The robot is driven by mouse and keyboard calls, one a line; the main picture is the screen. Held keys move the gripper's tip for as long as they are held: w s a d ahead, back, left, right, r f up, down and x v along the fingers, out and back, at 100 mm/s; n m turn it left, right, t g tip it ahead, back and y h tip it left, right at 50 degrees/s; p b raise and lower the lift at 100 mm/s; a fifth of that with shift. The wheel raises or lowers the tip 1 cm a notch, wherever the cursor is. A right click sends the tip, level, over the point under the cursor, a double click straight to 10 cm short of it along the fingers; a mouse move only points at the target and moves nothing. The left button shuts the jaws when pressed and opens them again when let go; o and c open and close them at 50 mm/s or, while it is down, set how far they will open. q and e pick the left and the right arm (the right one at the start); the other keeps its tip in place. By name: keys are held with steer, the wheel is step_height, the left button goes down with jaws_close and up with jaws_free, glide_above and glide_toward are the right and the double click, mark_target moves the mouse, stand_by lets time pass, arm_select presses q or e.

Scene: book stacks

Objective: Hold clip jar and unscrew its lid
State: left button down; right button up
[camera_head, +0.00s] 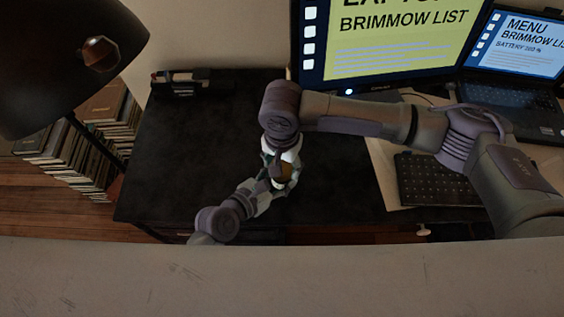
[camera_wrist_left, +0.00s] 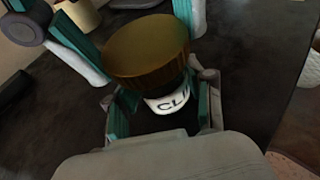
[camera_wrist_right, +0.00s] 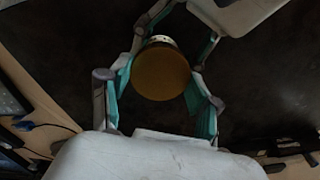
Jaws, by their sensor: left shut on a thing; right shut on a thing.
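The clip jar (camera_wrist_left: 174,101) has a dark body and a white label that reads "CLI", the rest being hidden. Its round gold-brown lid (camera_wrist_left: 147,50) sits on top; the lid also shows in the right wrist view (camera_wrist_right: 160,73) and, small, in the head view (camera_head: 285,172). My left gripper (camera_wrist_left: 163,108) is shut on the jar's body, its teal pads on either side. My right gripper (camera_wrist_right: 163,88) comes from above and is shut on the lid, its teal fingers on either side. In the head view the two grippers meet over the dark desk and largely hide the jar.
The dark desk (camera_head: 170,150) is mostly bare around the jar. A stapler-like black object (camera_head: 185,82) lies at its back left. A monitor (camera_head: 390,40), laptop (camera_head: 515,75) and keyboard (camera_head: 440,178) stand at the right. A dark lamp (camera_head: 60,60) hangs at the upper left.

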steer(key=n, duration=2)
steer(key=shift+n, duration=0.3)
steer(key=n, duration=0.9)
steer(key=shift+r, duration=0.1)
steer(key=n, duration=0.4)
steer(key=shift+n, duration=0.4)
steer(key=n, duration=0.5)
